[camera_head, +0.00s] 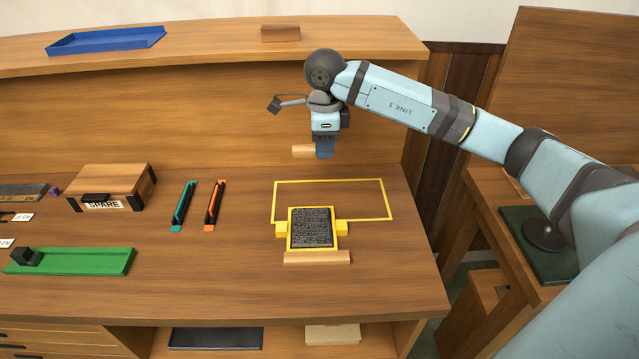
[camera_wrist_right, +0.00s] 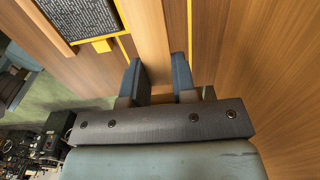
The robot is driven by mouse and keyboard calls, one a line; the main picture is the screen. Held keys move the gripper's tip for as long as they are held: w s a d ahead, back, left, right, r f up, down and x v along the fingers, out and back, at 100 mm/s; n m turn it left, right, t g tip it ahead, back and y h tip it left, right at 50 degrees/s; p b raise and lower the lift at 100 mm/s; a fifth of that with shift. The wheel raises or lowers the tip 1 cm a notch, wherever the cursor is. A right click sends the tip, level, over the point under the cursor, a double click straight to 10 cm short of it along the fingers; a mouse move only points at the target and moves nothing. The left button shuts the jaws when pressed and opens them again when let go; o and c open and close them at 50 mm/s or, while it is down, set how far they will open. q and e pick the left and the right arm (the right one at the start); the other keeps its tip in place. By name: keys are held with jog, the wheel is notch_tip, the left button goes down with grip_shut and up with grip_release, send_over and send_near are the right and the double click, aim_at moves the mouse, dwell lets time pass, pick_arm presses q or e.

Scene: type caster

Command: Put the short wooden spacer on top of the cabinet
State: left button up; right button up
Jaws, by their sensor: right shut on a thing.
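My right gripper (camera_head: 324,150) is above the back of the worktop, pointing down, shut on a light wooden spacer (camera_head: 303,152). The spacer sticks out to the left of the fingers and is clear of the worktop. In the right wrist view the same spacer (camera_wrist_right: 151,40) runs between the two fingers (camera_wrist_right: 158,80); its far end is cut off by the frame. The raised top ledge (camera_head: 215,52) along the back, which may be the cabinet top, holds a small wooden block (camera_head: 281,33). My left gripper is not in view.
A yellow-framed dark type block (camera_head: 311,228) stands on the worktop, with another wooden strip (camera_head: 316,258) in front. A SPARE box (camera_head: 112,187), teal and orange tools (camera_head: 184,205) and a green tray (camera_head: 75,262) lie left. A blue tray (camera_head: 106,40) is on the ledge; its middle is clear.

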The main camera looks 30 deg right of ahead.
aim_at(323, 194)
notch_tip(323, 194, down, 12)
jog(key=shift+r, duration=0.15)
dwell(0.3)
jog(key=o, duration=0.9)
notch_tip(323, 194, up, 12)
jog(key=shift+r, duration=0.1)
dwell(0.5)
